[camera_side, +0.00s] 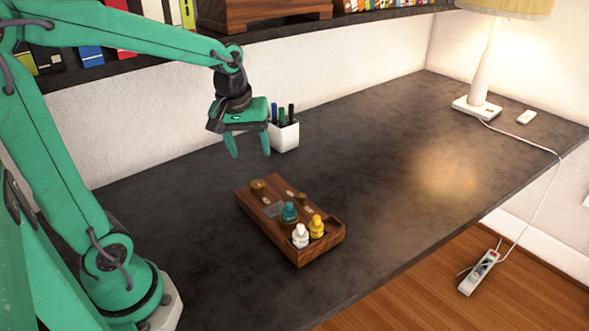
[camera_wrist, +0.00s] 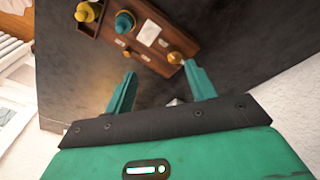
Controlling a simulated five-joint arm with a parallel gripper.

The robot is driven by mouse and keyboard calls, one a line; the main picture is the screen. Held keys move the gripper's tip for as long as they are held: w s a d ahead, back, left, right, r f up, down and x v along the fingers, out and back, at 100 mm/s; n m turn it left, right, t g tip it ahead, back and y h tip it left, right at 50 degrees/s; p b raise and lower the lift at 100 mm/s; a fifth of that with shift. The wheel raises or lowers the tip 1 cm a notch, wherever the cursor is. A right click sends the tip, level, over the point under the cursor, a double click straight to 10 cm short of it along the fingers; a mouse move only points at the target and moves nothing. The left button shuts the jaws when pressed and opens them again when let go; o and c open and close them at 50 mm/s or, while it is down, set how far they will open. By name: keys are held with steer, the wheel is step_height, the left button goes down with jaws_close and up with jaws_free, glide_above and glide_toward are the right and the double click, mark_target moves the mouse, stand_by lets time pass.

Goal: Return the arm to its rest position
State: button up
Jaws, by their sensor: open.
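My green arm reaches in from the left in the side view. My gripper (camera_side: 248,146) hangs above the dark desk, behind and above the wooden box, with its fingers pointing down. In the wrist view my gripper (camera_wrist: 161,92) has its two teal fingers spread apart with nothing held between them. The box (camera_wrist: 113,37) also shows in the wrist view, beyond the fingers.
A white pen cup (camera_side: 285,136) with several pens stands just right of my gripper. A shelf (camera_side: 360,21) with books and a wooden case runs along the wall. A lamp (camera_side: 482,65) stands at the far right. The desk (camera_side: 400,170) is clear in the middle.

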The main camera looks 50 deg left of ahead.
steer(key=s+d+r+m+t, duration=0.3)
steer(key=s+d+m, duration=0.3)
steer(key=s+m, duration=0.3)
steer(key=shift+s+d+r, duration=0.2)
steer(key=shift+s+r, duration=0.1)
steer(key=shift+s, duration=0.45)
